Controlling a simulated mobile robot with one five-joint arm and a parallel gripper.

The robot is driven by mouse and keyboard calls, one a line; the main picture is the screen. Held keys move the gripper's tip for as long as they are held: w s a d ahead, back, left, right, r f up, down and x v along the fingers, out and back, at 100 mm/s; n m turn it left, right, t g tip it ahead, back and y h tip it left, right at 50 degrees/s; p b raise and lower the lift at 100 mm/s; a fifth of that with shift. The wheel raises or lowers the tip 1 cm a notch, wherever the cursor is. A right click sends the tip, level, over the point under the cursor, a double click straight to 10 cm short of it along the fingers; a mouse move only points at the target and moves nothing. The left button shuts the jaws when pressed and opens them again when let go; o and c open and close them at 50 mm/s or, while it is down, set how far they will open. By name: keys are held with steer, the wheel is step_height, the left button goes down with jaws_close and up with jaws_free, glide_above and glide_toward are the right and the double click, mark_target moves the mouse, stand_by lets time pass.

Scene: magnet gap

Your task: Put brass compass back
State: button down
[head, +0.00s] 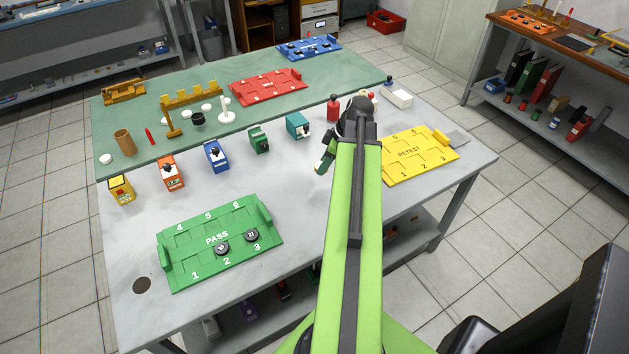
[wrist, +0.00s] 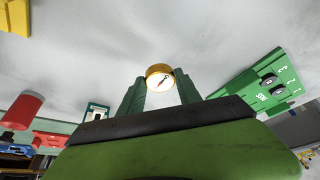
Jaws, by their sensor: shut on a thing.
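The brass compass (wrist: 160,70), round with a gold rim, white face and dark needle, shows in the wrist view between my gripper's two dark green fingers. My gripper (wrist: 161,90) is shut on it, with its face toward the wrist camera. In the head view my gripper (head: 325,160) is over the grey table (head: 310,205), between the teal device (head: 298,125) and the yellow RETEST tray (head: 420,155). My own arm covers part of that area, and I cannot make out the compass there.
The green PASS tray (head: 190,255) holds two dark round pieces. A row of small coloured devices, including a blue one (head: 217,156), stands along the green mat (head: 200,108). A red bottle (head: 333,108) and white box (head: 400,99) are near my arm. The table's middle is clear.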

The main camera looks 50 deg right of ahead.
mark_target(315, 179)
steer(key=w+f, duration=0.1)
steer(key=w+a+f+b, duration=0.1)
steer(key=w, duration=0.1)
step_height(315, 179, down, 4)
steer(key=b, duration=0.4)
steer(key=shift+f, duration=0.2)
steer(key=shift+r, duration=0.25)
steer(key=shift+f, duration=0.25)
steer(key=c, duration=0.8)
jaws_free()
steer(key=shift+r, duration=0.1)
steer(key=shift+c, duration=0.2)
